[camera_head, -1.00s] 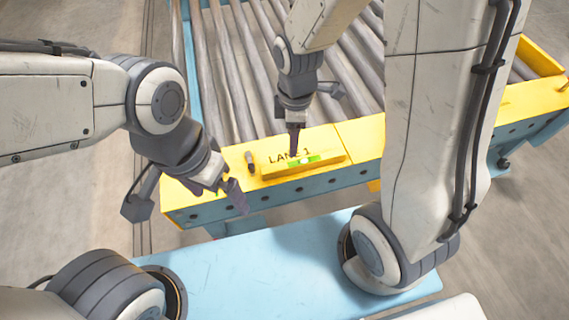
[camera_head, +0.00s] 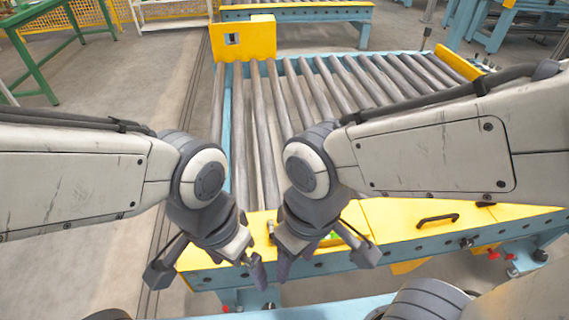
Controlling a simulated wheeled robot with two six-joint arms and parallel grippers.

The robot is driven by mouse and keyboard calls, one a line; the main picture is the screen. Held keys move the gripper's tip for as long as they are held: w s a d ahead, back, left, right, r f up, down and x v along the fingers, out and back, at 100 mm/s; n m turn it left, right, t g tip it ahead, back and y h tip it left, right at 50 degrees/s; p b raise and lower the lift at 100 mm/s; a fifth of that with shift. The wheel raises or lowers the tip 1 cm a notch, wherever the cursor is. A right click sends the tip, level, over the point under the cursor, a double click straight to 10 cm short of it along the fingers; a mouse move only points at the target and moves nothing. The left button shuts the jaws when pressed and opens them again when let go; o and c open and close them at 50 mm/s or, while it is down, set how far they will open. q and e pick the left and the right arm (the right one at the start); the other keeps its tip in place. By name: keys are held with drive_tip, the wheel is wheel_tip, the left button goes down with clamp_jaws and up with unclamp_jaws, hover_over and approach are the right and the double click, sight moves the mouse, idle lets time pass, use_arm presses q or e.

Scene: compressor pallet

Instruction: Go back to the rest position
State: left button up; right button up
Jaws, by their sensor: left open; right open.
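My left gripper (camera_head: 254,272) points down in front of the near yellow edge of the roller conveyor (camera_head: 400,222). My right gripper (camera_head: 284,266) hangs close beside it on the right, also pointing down. Both look empty, though their fingers are seen nearly edge-on. The two wrists are close together and I cannot tell whether they touch. A small green item (camera_head: 330,238) on the yellow edge is partly hidden behind my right gripper.
Rollers (camera_head: 310,100) fill the conveyor ahead. A yellow plate with a square window (camera_head: 243,40) stands at its far left end. A green table frame (camera_head: 60,40) is at the back left. Grey floor (camera_head: 75,230) is open on the left.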

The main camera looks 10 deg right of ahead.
wheel_tip(320, 180, up, 18)
drive_tip(key=p, duration=1.7)
drive_tip(key=shift+r, duration=0.2)
